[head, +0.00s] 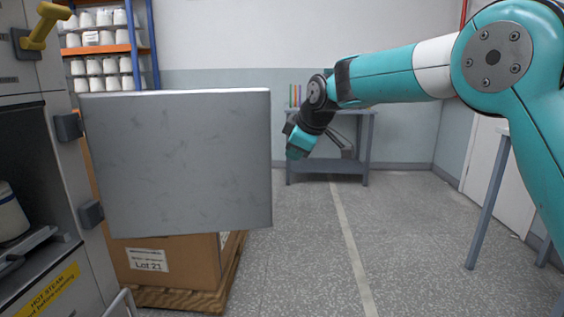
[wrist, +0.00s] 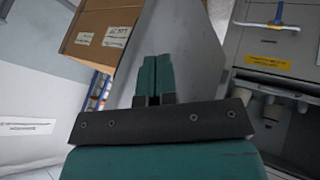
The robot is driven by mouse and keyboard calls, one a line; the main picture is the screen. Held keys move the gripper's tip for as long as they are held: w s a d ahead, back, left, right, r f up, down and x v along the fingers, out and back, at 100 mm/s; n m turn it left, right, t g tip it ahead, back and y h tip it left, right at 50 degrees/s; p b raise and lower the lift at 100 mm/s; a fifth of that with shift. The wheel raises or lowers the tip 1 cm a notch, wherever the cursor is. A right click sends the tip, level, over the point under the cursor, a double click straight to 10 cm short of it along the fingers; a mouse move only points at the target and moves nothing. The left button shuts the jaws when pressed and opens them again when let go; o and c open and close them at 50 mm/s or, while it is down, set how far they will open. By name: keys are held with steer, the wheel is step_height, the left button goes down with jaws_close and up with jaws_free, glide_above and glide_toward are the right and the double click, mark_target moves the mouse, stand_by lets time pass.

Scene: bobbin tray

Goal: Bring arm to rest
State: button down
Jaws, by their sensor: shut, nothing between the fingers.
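My arm (head: 395,75) reaches in from the right in the head view, bent at the elbow and held out at mid height. Its far end hangs in the air in front of the back wall, right of the open grey door. In the wrist view my gripper (wrist: 153,66) has its two teal fingers together, with nothing between them. The fingertips show against the grey door panel (wrist: 187,35); I cannot tell how far off it is. In the head view the fingers cannot be made out clearly.
The grey door (head: 175,160) stands open from the steamer (head: 40,110) at left. A cardboard box (head: 170,268) sits on a pallet behind it. A shelf (head: 108,50) of white bobbins and a small grey table (head: 330,166) stand at the back. Middle floor is clear.

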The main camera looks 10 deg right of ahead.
steer(key=s+d+f+m+g, duration=0.1)
steer(key=s+f+m+g, duration=0.1)
steer(key=s, duration=1.2)
steer(key=s+d+f+m+g+y, duration=0.1)
steer(key=s+f+m+g, duration=0.2)
steer(key=s, duration=1.1)
steer(key=s+d+f+m+g, duration=0.2)
steer(key=s, duration=1.3)
step_height(320, 180, up, 21)
steer(key=p, duration=2)
steer(key=shift+w+a+f+p, duration=0.15)
steer(key=shift+w+f+p, duration=0.1)
steer(key=shift+p, duration=0.1)
